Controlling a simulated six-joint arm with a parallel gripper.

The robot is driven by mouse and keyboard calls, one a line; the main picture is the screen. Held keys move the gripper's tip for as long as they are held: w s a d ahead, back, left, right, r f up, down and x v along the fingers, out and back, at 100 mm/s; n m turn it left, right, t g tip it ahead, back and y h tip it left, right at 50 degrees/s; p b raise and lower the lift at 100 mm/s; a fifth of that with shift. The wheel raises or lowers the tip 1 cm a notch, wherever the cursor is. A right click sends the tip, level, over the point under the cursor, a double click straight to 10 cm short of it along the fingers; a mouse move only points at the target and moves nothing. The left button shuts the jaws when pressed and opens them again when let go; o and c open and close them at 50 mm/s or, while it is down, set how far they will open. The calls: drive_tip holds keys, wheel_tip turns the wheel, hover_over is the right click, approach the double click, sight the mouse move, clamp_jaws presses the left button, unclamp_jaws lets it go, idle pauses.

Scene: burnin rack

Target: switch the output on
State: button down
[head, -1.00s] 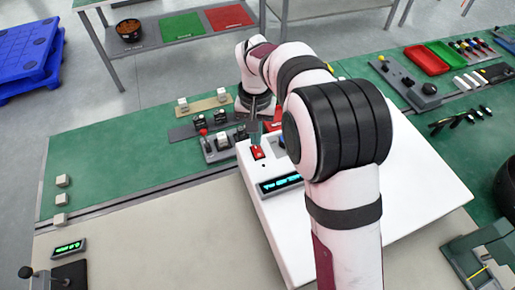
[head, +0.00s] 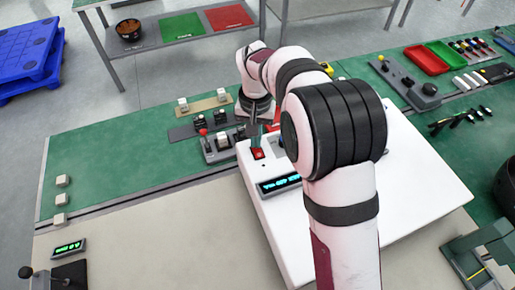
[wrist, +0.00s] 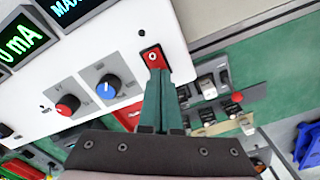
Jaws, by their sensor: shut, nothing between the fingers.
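The white instrument box (head: 415,185) lies on the bench, with a red rocker switch (head: 257,154) near its left corner. The switch also shows in the wrist view (wrist: 153,56), with a white round mark on its visible part. My gripper (head: 256,145) is shut and empty, pointing down at the switch. In the wrist view its green fingertips (wrist: 160,73) overlap the switch's near end and hide it. I cannot tell whether they touch it. The box's lit display (head: 279,186) shows cyan text; the wrist view shows part of it reading "MAX" (wrist: 65,6) and "0 mA".
A blue knob (wrist: 108,87) and a red knob (wrist: 67,104) sit on the panel near the fingers. Beyond the box edge stand small switch blocks and a red-topped lever (head: 203,133). The green bench at left (head: 110,155) is mostly clear.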

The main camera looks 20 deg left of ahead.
drive_tip(key=shift+f, duration=0.35)
drive_tip(key=shift+r, duration=3.55)
drive_tip(key=s+d+r+m+y, duration=0.1)
drive_tip(key=s+d+r+m, duration=0.2)
drive_tip(key=s+d, duration=0.5)
drive_tip(key=s+d+r+m, duration=0.2)
drive_tip(key=s+d+r, duration=0.1)
drive_tip(key=d, duration=0.9)
drive_tip(key=s+d+f+m, duration=0.1)
drive_tip(key=s+d+f, duration=0.1)
drive_tip(key=s, duration=0.4)
drive_tip(key=s+d+f+m, duration=0.2)
drive_tip(key=s+d, duration=0.1)
drive_tip(key=s, duration=0.3)
drive_tip(key=shift+s+d+m+y, duration=0.15)
drive_tip(key=shift+s+m+y, duration=0.15)
drive_tip(key=shift+s+y, duration=0.1)
